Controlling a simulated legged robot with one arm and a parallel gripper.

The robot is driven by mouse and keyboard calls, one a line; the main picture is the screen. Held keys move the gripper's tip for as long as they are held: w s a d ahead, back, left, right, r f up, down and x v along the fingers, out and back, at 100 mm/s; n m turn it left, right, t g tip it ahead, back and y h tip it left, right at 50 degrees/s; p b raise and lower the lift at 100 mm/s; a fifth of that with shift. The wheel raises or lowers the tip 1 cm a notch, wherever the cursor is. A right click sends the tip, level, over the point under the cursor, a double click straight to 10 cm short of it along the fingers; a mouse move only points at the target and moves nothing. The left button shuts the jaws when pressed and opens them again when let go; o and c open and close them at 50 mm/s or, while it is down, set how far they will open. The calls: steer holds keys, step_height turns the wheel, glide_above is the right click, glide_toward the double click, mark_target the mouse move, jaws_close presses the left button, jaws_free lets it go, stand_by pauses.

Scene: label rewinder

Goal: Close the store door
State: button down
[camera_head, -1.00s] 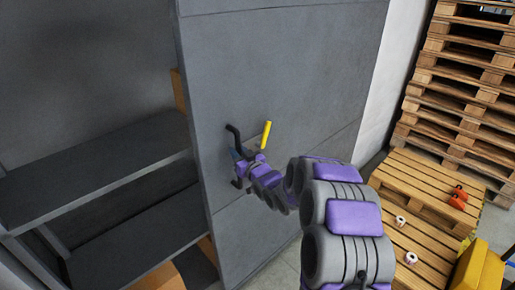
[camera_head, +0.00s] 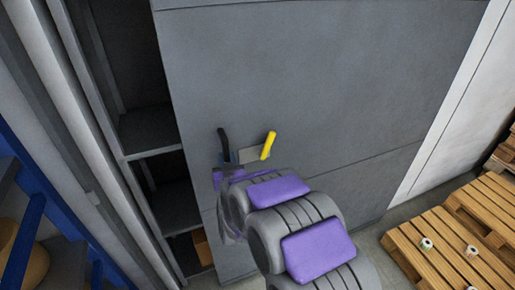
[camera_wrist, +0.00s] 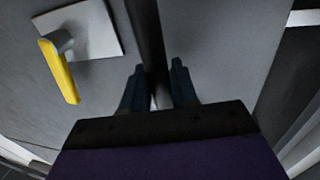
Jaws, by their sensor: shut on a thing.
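The store door (camera_head: 310,85) is a large grey panel in the head view, partly open, with a narrow strip of shelves showing at its left edge. On its face are a dark upright handle (camera_head: 224,139) and a yellow lever (camera_head: 268,145) on a pale plate (camera_head: 249,154). My gripper (camera_head: 226,163) is at the dark handle, partly hidden by my wrist. In the wrist view, the two dark fingers (camera_wrist: 158,88) are on either side of the dark handle bar (camera_wrist: 148,35), shut on it. The yellow lever (camera_wrist: 60,70) is to the left there.
The grey store shelves (camera_head: 150,130) lie behind the door's left edge. A blue frame (camera_head: 35,165) stands at the far left. Wooden pallets (camera_head: 440,245) with small rolls on top lie at the lower right. Some floor shows between door and pallets.

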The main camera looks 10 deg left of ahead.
steer(key=s+a+p, duration=0.4)
steer(key=s+a, duration=0.4)
steer(key=a, duration=0.4)
steer(key=s+a+p, duration=0.4)
steer(key=s+a, duration=0.5)
steer(key=a, duration=0.3)
steer(key=shift+s+r+p, duration=0.15)
steer(key=shift+r+p, duration=0.1)
steer(key=shift+p, duration=0.05)
steer(key=shift+a+r, duration=0.1)
steer(key=shift+a, duration=0.05)
steer(key=c, duration=1.3)
jaws_free()
steer(key=shift+o, duration=1.4)
steer(key=shift+a+f, duration=0.3)
steer(key=shift+f, duration=0.05)
